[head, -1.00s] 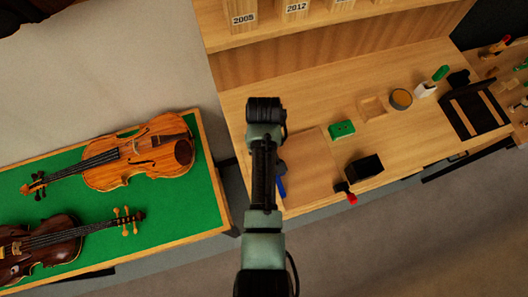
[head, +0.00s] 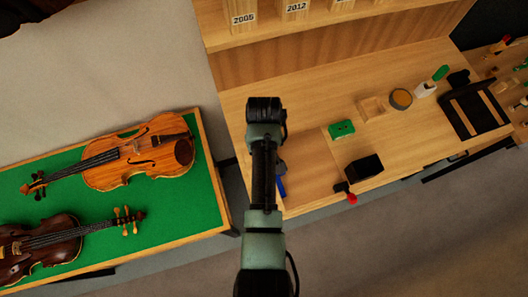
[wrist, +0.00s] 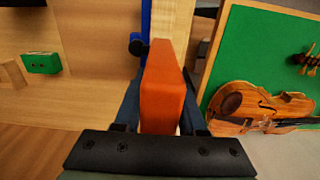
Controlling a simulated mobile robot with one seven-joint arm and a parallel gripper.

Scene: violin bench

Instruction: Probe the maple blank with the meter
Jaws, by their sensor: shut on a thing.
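My gripper (wrist: 160,105) is shut on an orange block-shaped thing, which looks like the meter (wrist: 163,85). Its far end points away from the wrist, and I cannot see any tip touching wood. A flat pale wooden board, likely the maple blank (head: 312,172), lies on the bench just right of my arm in the head view. It also shows in the wrist view (wrist: 98,35), up and left of the meter. In the head view my arm hides the gripper and the meter, and part of the board's left side.
A blue bar (wrist: 146,18) with a dark knob is beside the board. A green box (head: 341,128), a black box (head: 364,168) and a red-ended tool (head: 351,198) are close to the board's right. Violins lie on a green-topped table (head: 205,205) at left.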

